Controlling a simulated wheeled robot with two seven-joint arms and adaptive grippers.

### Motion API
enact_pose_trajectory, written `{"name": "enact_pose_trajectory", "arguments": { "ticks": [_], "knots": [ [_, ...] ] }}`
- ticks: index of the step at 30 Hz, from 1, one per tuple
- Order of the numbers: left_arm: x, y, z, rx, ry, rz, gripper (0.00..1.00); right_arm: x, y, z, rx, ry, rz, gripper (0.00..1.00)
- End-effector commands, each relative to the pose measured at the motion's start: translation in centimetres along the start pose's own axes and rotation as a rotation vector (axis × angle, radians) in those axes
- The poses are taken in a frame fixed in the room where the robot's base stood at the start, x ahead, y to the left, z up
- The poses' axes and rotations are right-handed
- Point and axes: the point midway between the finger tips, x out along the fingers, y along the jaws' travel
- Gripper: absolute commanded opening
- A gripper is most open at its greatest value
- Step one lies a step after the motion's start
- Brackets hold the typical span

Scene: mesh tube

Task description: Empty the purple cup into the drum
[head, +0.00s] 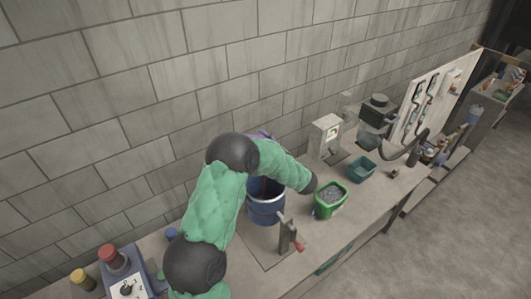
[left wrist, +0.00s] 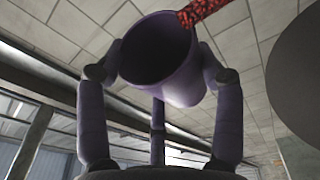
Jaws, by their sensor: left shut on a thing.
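The purple cup (left wrist: 155,55) is tipped, its dark mouth facing the left wrist camera. Red grains (left wrist: 203,11) run out past its rim at the upper right of that view. My left gripper (left wrist: 157,72) is shut on the cup, one finger on each side. In the head view my green-sleeved left arm hides most of the gripper and cup; only a sliver of purple shows above the arm. The blue drum (head: 266,209) stands on the bench below the arm, its opening partly covered, with something dark red inside. My right gripper is not in view.
Right of the drum are a green bin (head: 330,201) of grey pieces, a teal bin (head: 361,170) and a gauge box (head: 325,134). A red-tipped lever (head: 288,236) stands in front of the drum. A red-knobbed device (head: 115,258) is at lower left. A block wall runs behind.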

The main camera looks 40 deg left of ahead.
Motion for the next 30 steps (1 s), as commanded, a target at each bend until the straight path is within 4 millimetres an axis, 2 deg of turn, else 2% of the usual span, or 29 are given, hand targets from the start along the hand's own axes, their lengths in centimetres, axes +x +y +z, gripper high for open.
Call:
{"name": "enact_pose_trajectory", "arguments": {
  "ticks": [30],
  "knots": [
    [-0.39,0.62,0.98,0.217,-0.002,0.090,0.33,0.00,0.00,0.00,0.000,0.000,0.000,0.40]
  ]
}}
